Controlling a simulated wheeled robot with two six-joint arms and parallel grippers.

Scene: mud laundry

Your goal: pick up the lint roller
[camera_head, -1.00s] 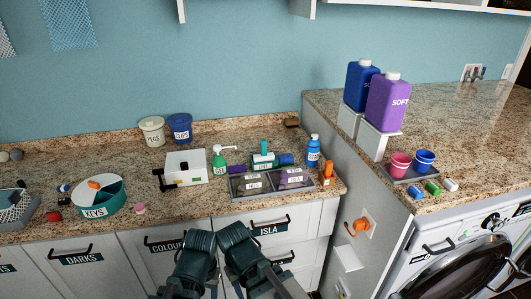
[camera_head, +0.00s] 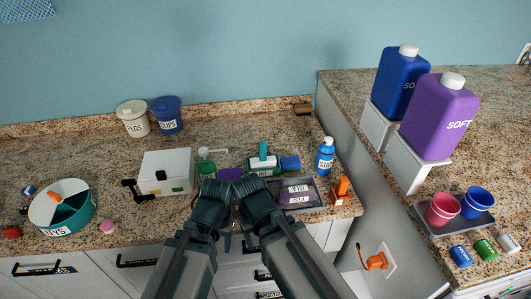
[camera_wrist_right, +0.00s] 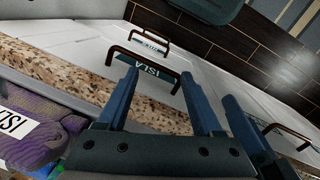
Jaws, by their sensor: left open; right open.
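A teal holder with a teal upright handle (camera_head: 263,152) stands on the counter behind the grey tray. A LINT label shows on its front in the earlier head view, so I take the handle to be the lint roller's. A blue cylinder (camera_head: 290,163) lies just right of it. My two arms reach up from the bottom of the head view, in front of the counter. My left gripper (camera_head: 228,240) is mostly hidden by the arms; it is open and below the counter edge. My right gripper (camera_wrist_right: 160,75) is open and empty in the right wrist view, before the drawers.
The grey tray (camera_head: 318,205) holds purple cloth labelled ISLA. A green bottle (camera_head: 206,165), a white box (camera_head: 167,171), a blue starch bottle (camera_head: 326,157) and an orange item (camera_head: 341,190) stand around. A side wall (camera_head: 360,160) bounds the counter at right.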

